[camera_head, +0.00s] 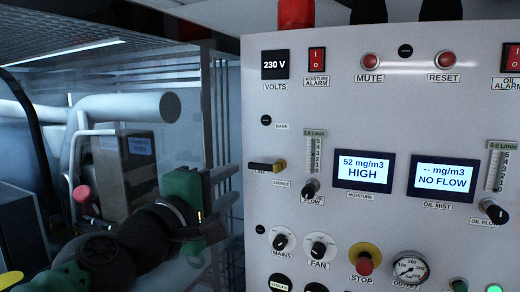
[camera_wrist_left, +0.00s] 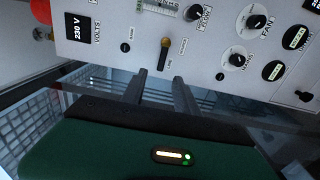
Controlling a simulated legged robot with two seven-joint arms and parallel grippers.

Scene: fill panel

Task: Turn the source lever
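The source lever (camera_head: 267,166) is on the grey panel's left side, between the BANK and SOURCE labels. It has a brass-coloured pivot and a dark handle lying about level, pointing left above the LINE label. In the left wrist view the lever (camera_wrist_left: 163,56) shows just beyond the fingertips, its handle toward them. My left gripper (camera_head: 236,184) is left of the panel and slightly below the lever, apart from it. Its two dark fingers (camera_wrist_left: 158,82) are spread with nothing between them. My right gripper is not in view.
The panel (camera_head: 330,110) carries a flow knob (camera_head: 310,188) close right of the lever, MAINS (camera_head: 284,242) and FAN (camera_head: 319,246) knobs below, and a red STOP button (camera_head: 364,264). Pipes (camera_head: 125,106) and a grey box (camera_head: 125,170) stand left, behind my arm.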

